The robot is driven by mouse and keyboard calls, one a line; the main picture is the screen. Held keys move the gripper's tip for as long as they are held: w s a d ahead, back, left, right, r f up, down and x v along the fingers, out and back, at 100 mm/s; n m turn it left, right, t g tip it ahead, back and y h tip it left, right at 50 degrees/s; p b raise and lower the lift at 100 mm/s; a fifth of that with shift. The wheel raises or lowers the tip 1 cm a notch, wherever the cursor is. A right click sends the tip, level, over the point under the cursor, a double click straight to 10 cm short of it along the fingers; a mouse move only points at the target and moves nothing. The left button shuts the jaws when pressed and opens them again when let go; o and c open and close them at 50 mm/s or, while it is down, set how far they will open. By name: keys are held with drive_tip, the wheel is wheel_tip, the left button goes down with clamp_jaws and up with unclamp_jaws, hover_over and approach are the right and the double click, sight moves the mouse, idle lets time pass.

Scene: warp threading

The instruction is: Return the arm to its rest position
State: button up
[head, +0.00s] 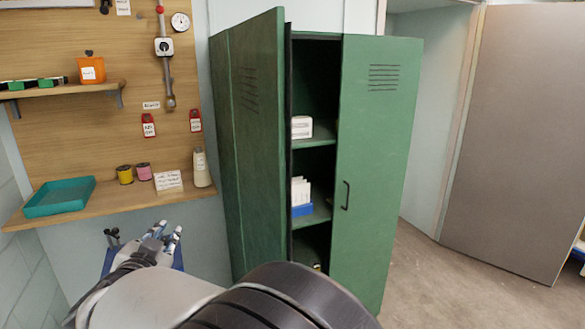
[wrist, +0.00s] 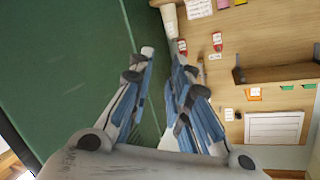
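My arm reaches from the bottom of the head view toward the left. My gripper (head: 169,230) is in front of and below the wooden work shelf, left of the green locker (head: 375,150). In the wrist view my gripper (wrist: 163,52) has its two blue-grey fingers apart, with nothing held between them. The locker's left door (head: 258,140) stands open and its green surface also fills the left of the wrist view (wrist: 70,70).
The shelf (head: 110,207) carries a teal tray (head: 60,197), yellow (head: 125,174) and pink (head: 144,171) spools, a card (head: 168,181) and a pale bottle (head: 202,168). The locker holds white boxes (head: 301,127). Open floor (head: 430,275) lies to the right.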

drive_tip(key=s+d+r+n+g+y, duration=0.2)
drive_tip(key=d+r, duration=0.1)
drive_tip(key=d, duration=0.5)
drive_tip(key=s+d+r+n+g+y, duration=0.15)
drive_tip(key=d+r, duration=0.25)
drive_tip(key=d, duration=0.4)
drive_tip(key=s+d+f+g+h, duration=0.2)
drive_tip(key=s+d+f, duration=0.2)
drive_tip(key=s+d, duration=0.4)
drive_tip(key=s+d+f+g+h, duration=0.1)
drive_tip(key=s+d+f+g, duration=0.2)
drive_tip(key=s+d, duration=0.6)
drive_tip(key=s+d+f+g+h, duration=0.2)
drive_tip(key=s+d+f, duration=0.4)
drive_tip(key=s+d, duration=0.3)
drive_tip(key=shift+s+d+f+h, duration=0.2)
drive_tip(key=shift+s+f+h, duration=0.15)
drive_tip(key=shift+s, duration=0.3)
drive_tip(key=shift+n+g, duration=0.25)
